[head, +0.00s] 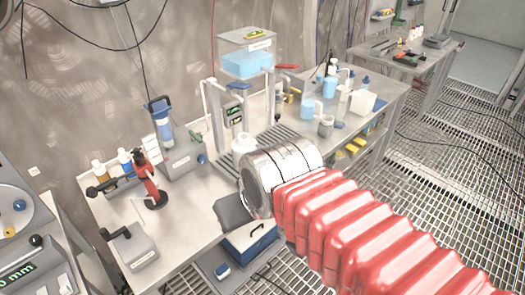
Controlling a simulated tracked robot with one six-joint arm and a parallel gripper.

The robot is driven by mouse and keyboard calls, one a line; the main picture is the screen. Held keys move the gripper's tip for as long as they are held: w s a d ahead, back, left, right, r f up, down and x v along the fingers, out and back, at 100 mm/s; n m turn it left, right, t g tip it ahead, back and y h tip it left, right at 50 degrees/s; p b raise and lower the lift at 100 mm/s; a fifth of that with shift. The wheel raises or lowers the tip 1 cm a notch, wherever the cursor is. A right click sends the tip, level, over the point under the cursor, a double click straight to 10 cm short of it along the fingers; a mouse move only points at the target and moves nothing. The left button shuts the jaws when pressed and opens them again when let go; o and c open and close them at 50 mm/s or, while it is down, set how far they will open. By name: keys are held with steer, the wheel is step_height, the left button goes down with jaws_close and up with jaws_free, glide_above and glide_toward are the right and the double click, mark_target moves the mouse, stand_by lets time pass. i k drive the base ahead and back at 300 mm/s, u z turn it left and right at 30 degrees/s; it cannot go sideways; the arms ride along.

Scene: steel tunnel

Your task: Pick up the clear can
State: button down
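I cannot tell for sure which thing is the clear can. A pale translucent can-shaped container (362,102) stands on the right part of the bench, near its front edge. A small whitish vessel (242,146) shows under the dispenser, just behind my silver wrist, which hides its lower part. A clear tank with blue liquid (247,62) sits on top of the dispenser stand. My arm reaches in from the lower right.
The steel bench (190,215) has bare room at its front left. A red stand (150,182) and a blue-topped device (162,125) stand left of my wrist. Beakers (310,107) and bottles crowd the right part. A blue box (252,240) sits below the bench's front edge.

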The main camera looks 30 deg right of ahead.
mark_target(244, 143)
steer(key=z, duration=1.6)
steer(key=k, duration=0.65)
steer(key=u, duration=0.9)
steer(key=i, duration=1)
steer(key=z, duration=0.05)
